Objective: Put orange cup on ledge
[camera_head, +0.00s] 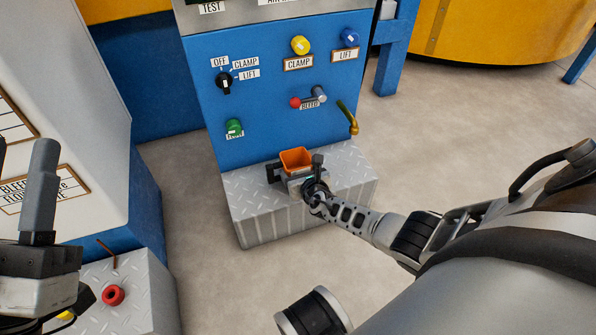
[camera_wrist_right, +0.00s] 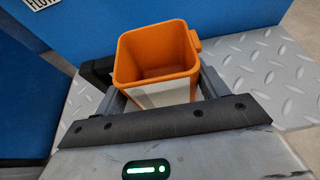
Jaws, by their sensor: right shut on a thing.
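The orange cup (camera_head: 296,158) is at the diamond-plate ledge (camera_head: 345,190) below the blue panel. My right gripper (camera_head: 291,174) is shut on the cup, with a finger on either side of it. In the right wrist view the cup (camera_wrist_right: 158,60) stands upright with its open top showing an empty inside. A pale patch shows on its near side, and a small handle is at its right. The cup's base is hidden by the gripper, so I cannot tell whether it touches the ledge (camera_wrist_right: 265,75). My left gripper (camera_head: 40,190) is partly in view at the left edge; its jaw state is unclear.
The blue panel (camera_head: 270,120) behind the ledge carries knobs, a red-ended bleed lever (camera_head: 305,98) and a brass spout (camera_head: 349,120) above the ledge's right part. A second plate-topped block with a red button (camera_head: 113,295) is at lower left. The ledge's right side is clear.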

